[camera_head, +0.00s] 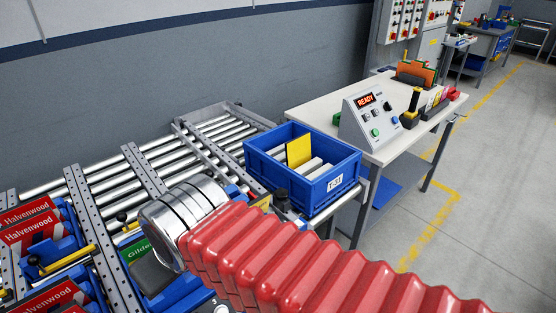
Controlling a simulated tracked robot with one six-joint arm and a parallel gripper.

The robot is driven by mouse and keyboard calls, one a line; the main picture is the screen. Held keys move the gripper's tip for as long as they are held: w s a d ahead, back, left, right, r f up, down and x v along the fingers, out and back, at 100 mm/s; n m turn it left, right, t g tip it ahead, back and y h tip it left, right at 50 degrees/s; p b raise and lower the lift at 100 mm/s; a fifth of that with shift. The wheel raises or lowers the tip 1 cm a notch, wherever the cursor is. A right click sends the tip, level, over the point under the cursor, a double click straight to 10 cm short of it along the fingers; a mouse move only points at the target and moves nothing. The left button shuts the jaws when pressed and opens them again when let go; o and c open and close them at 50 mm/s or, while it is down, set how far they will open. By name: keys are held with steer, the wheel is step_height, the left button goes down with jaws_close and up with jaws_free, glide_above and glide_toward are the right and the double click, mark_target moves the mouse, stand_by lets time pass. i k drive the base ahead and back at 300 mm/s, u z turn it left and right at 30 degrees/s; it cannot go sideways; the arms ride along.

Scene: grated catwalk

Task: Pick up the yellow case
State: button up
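I see no object that is clearly a yellow case. A flat yellow piece (299,151) stands tilted among pale bars inside a blue bin (334,184) labelled T-31; I cannot tell whether it is a case. A yellow and black upright tool (411,108) stands on the white-topped bench. My arm, in a red ribbed sleeve with silver rings at its end, crosses the lower middle and hides part of the conveyor. My gripper's fingers do not show.
A roller conveyor (222,127) runs along the left. Red Halvenwood boxes (27,231) sit in blue holders there. The bench (382,154) holds a control box (370,117) reading READY. Open floor (490,190) lies at the right.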

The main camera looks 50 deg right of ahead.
mark_target(298, 151)
steer(key=u, duration=1.55)
steer(key=k, duration=1.55)
steer(key=z, duration=1.75)
